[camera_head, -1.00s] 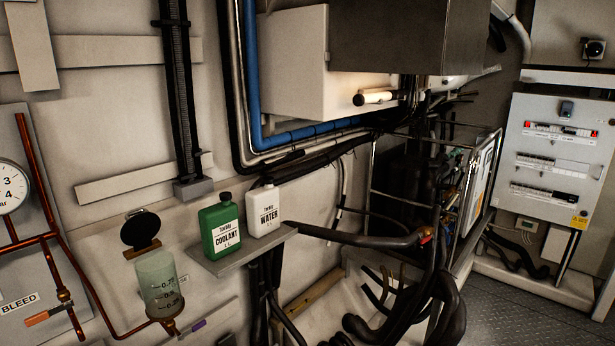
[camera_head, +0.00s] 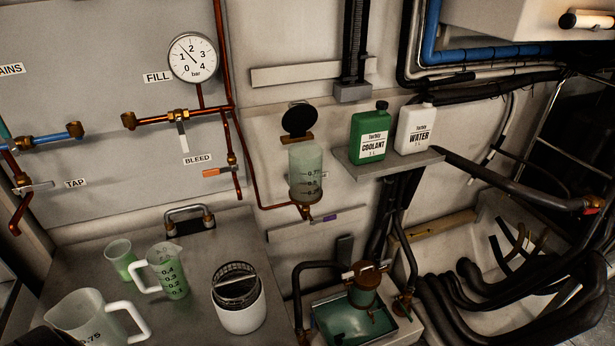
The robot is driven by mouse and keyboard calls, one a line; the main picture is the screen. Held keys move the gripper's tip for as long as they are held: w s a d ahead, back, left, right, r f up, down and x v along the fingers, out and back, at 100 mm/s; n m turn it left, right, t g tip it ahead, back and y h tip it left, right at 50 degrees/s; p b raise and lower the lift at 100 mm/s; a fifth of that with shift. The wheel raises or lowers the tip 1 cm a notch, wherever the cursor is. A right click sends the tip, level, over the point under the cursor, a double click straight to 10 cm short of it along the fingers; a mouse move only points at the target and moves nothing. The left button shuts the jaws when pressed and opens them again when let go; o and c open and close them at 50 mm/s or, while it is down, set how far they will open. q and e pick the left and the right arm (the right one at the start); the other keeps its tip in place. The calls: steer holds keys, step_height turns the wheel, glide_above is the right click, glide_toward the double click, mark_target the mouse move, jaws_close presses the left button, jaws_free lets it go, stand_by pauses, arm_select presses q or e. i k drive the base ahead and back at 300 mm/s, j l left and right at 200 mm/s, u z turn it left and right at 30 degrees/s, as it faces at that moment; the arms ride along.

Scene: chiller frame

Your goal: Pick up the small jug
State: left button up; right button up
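The small jug (camera_head: 172,278) stands upright on the grey worktop at the lower left in the head view. It is clear, with a white handle on its left side and dark marks from 0.1 to 0.4. It holds some green liquid. A larger clear jug (camera_head: 80,316) with a white handle stands in front of it to the left, partly cut off by the picture's bottom edge.
A clear cup (camera_head: 121,258) with green liquid stands just behind and left of the small jug. A white canister (camera_head: 239,311) with a wire basket top stands to its right. A metal handle (camera_head: 188,217) is behind. Green (camera_head: 370,135) and white bottles (camera_head: 415,129) stand on a shelf.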

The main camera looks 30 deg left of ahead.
mark_target(163, 259)
steer(key=j+u, duration=0.15)
steer(key=u, duration=0.25)
steer(key=j+u, duration=0.15)
steer(key=u, duration=0.25)
steer(key=j+u, duration=0.15)
steer(key=u, duration=0.25)
steer(key=j+u, duration=0.2)
steer(key=u, duration=0.25)
